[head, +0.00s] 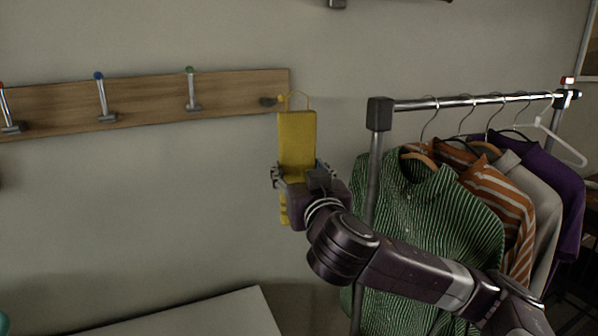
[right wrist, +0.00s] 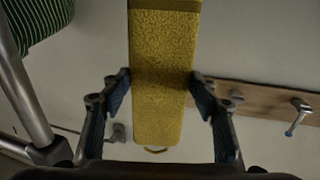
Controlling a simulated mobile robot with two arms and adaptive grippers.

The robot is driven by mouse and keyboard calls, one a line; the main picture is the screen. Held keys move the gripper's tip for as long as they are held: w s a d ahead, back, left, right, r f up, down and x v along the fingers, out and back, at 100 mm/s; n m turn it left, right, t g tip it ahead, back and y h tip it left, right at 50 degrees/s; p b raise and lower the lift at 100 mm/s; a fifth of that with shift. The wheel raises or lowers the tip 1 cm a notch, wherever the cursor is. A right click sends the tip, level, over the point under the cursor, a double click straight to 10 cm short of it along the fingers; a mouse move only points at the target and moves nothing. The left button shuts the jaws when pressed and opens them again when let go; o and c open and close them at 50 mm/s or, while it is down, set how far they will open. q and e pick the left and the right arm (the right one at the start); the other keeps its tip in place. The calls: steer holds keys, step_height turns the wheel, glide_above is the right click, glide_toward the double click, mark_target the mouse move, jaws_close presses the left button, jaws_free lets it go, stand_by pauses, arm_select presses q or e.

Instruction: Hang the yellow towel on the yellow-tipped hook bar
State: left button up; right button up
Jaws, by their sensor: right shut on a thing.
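The yellow towel (head: 297,135) hangs upright in my right gripper (head: 304,178), which is shut on its lower part. In the right wrist view the fingers (right wrist: 160,77) press on both sides of the towel (right wrist: 160,45). My left gripper is not in view.
The board (head: 145,98) also carries green-tipped (head: 192,90), blue-tipped (head: 103,98) and red-tipped (head: 8,110) hooks. A clothes rack (head: 376,150) with several shirts stands close to the right of the towel. A pale surface (head: 190,315) lies below.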

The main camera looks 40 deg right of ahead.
steer(key=shift+x, duration=1.15)
steer(key=w+d+f, duration=0.1)
steer(key=w, duration=0.5)
steer(key=w+d+f, duration=0.1)
steer(key=w+f, duration=0.1)
steer(key=w, duration=0.4)
steer(key=shift+d, duration=0.25)
steer(key=shift+w, duration=0.1)
stand_by(0.8)
steer(key=o, duration=1.4)
